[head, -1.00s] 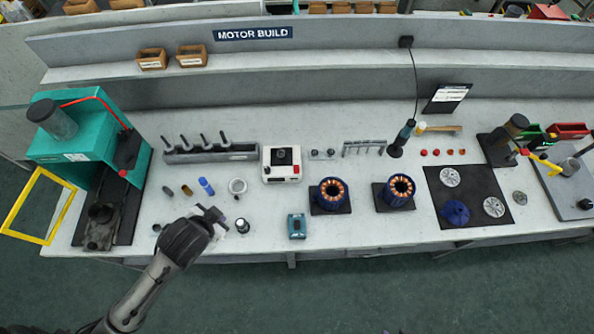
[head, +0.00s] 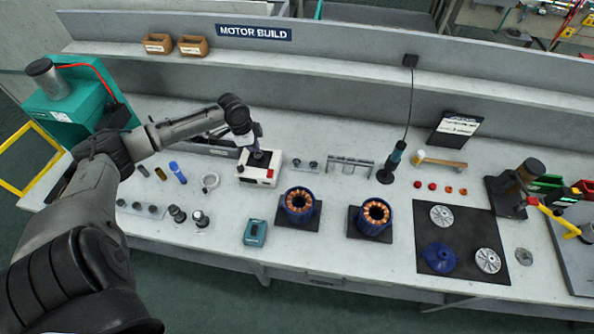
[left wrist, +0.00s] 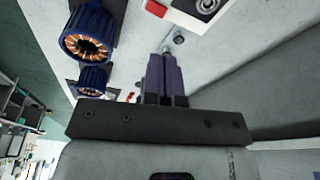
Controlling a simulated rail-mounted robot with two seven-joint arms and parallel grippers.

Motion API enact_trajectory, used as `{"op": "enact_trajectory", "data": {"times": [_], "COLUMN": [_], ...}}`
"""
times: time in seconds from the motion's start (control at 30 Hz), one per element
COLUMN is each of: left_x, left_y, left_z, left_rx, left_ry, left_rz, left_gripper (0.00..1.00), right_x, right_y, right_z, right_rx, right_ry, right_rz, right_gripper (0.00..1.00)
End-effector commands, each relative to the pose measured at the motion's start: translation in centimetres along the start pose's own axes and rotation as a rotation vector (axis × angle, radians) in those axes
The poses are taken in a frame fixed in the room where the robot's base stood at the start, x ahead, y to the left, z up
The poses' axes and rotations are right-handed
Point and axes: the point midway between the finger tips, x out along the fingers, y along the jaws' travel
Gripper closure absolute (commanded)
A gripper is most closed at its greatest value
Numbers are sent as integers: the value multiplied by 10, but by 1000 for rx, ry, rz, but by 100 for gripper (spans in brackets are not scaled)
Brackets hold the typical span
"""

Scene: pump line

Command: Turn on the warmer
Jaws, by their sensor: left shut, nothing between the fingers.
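The warmer appears to be the small white box (head: 246,182) with a black top and a red switch (head: 270,173) on its front right corner. It stands on the bench left of the motor parts. Part of it shows at the top of the left wrist view (left wrist: 190,14), with the red switch (left wrist: 155,8) at its corner. My left gripper (head: 257,148) hangs over the back of the box in the head view and hides part of its top. Its fingers are together and empty in the left wrist view (left wrist: 167,62). I cannot tell whether it touches the box. My right gripper is not in view.
Two blue stators (head: 299,204) (head: 375,217) stand right of the box, with a teal meter (head: 255,232) in front. A metal ring (head: 210,182) and a blue cylinder (head: 178,172) lie to the left. A screwdriver (head: 393,160) hangs on a cord at the right. A shelf wall runs behind.

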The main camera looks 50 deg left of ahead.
Motion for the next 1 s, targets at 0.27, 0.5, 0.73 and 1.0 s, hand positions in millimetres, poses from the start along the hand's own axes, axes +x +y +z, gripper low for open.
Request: {"op": "enact_trajectory", "data": {"times": [0.27, 0.5, 0.73, 1.0], "left_x": [0, 0, 0, 21], "left_y": [5, 5, 5, 6], "left_z": [-15, -16, -16, -18], "left_rx": [198, 240, 239, 237], "left_ry": [97, 97, 96, 98], "left_rz": [19, 17, 17, 18], "left_gripper": [100, 100, 100, 100], "right_x": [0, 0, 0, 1], "right_y": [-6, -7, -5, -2], "right_z": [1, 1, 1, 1], "right_rx": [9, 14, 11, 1], "right_ry": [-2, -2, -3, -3], "right_rz": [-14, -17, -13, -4], "right_gripper": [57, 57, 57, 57]}}
